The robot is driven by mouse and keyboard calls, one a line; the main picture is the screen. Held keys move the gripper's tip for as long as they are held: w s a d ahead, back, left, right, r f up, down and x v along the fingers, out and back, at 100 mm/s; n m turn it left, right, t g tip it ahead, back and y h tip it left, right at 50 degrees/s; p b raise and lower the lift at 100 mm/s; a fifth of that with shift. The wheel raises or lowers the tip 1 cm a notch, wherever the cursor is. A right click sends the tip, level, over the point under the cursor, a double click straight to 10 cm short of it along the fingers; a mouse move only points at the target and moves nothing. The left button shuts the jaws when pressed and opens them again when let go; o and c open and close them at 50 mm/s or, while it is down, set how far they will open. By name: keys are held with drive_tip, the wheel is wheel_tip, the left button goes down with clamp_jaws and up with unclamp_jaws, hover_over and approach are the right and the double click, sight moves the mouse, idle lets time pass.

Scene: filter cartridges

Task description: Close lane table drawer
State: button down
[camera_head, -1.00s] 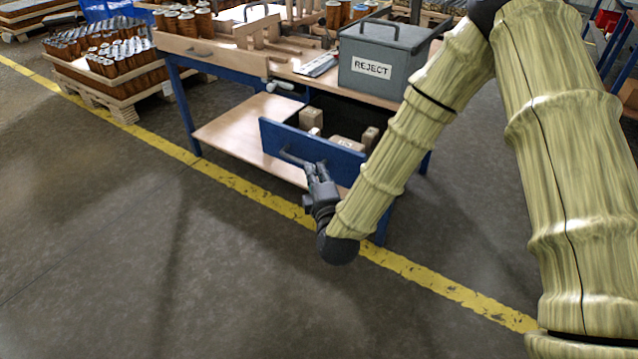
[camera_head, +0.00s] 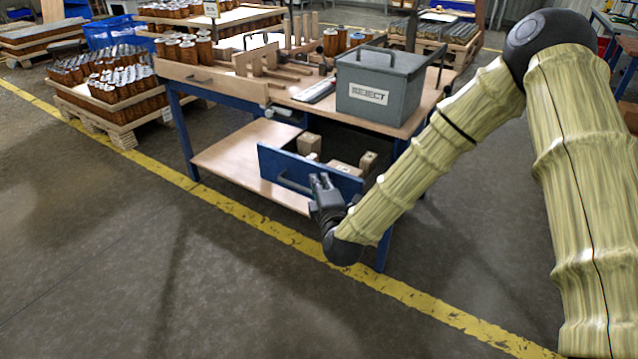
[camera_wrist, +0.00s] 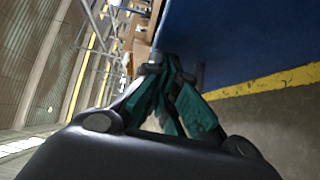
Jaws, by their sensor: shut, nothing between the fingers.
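The lane table drawer (camera_head: 270,163) has a blue front and a dark handle (camera_head: 290,183). It stands pulled out below the right part of the table (camera_head: 225,93), with several wooden blocks (camera_head: 309,145) inside. My gripper (camera_head: 323,184) is shut and empty, with its tips at the drawer front, right of the handle. In the wrist view my gripper's fingers (camera_wrist: 172,95) are together close to the blue drawer front (camera_wrist: 235,40). I cannot tell whether they touch it.
A grey REJECT bin (camera_head: 385,85) stands on the table above the drawer. A wooden lower shelf (camera_head: 225,155) lies left of the drawer. Pallets of cartridges (camera_head: 100,80) stand at the far left. The floor in front is clear, crossed by a yellow line (camera_head: 240,212).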

drive_tip(key=shift+w, duration=0.1)
drive_tip(key=shift+w+d+r+p, duration=0.2)
drive_tip(key=shift+w+d+p, duration=0.1)
drive_tip(key=shift+w+p, duration=0.1)
drive_tip(key=w+d, duration=1.3)
drive_tip(key=w, duration=0.5)
drive_tip(key=shift+w+d+p, duration=0.35)
drive_tip(key=shift+d+p, duration=0.05)
drive_tip(key=shift+d+r, duration=0.1)
